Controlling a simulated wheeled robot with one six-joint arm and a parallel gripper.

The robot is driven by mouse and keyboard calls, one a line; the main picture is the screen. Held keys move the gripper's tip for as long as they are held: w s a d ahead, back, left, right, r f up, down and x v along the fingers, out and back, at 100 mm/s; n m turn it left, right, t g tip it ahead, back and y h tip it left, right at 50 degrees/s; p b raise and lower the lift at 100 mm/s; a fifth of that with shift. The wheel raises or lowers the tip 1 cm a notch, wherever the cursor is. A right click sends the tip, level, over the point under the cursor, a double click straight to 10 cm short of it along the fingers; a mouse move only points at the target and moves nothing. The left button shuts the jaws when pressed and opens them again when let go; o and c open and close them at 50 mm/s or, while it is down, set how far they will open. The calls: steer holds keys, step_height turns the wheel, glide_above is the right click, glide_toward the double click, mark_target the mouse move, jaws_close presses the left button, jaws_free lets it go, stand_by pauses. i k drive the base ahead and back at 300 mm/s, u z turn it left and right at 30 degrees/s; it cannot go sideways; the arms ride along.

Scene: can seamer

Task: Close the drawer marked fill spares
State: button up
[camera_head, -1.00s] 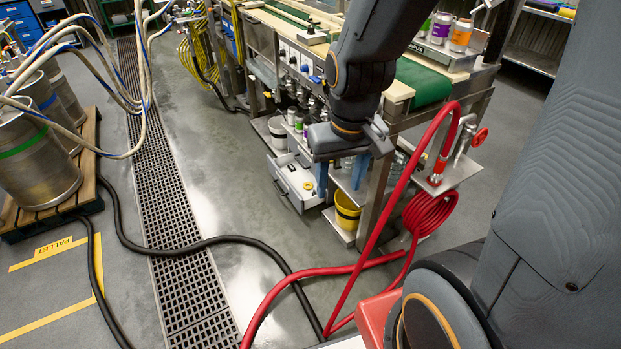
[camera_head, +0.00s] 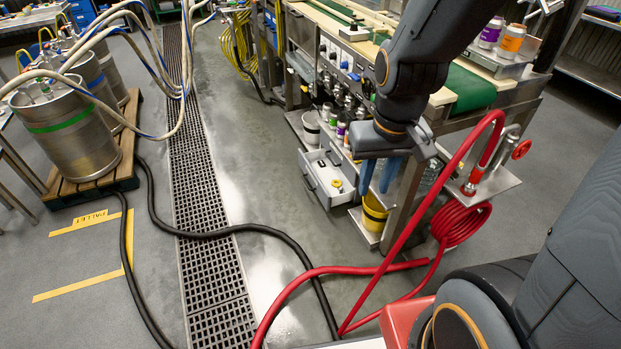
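A pale grey drawer (camera_head: 322,187) stands pulled out low on the side of the workbench, with small items inside, one of them yellow. Its marking is too small to read, so I cannot tell whether it says fill spares. My gripper (camera_head: 378,178) hangs right of the drawer in the picture, pointing down. Its two blue fingers are apart with nothing seen between them. I cannot tell its exact distance from the drawer.
A yellow bucket (camera_head: 374,215) is on a low shelf right of the drawer. A red hose (camera_head: 310,277) and a black hose (camera_head: 255,229) cross the floor in front. Kegs stand on a pallet (camera_head: 95,188) at left. Floor left of the drawer is clear.

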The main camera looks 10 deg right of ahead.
mark_target(329, 174)
steer(key=u, duration=0.55)
steer(key=i, duration=1.1)
steer(key=z, duration=0.65)
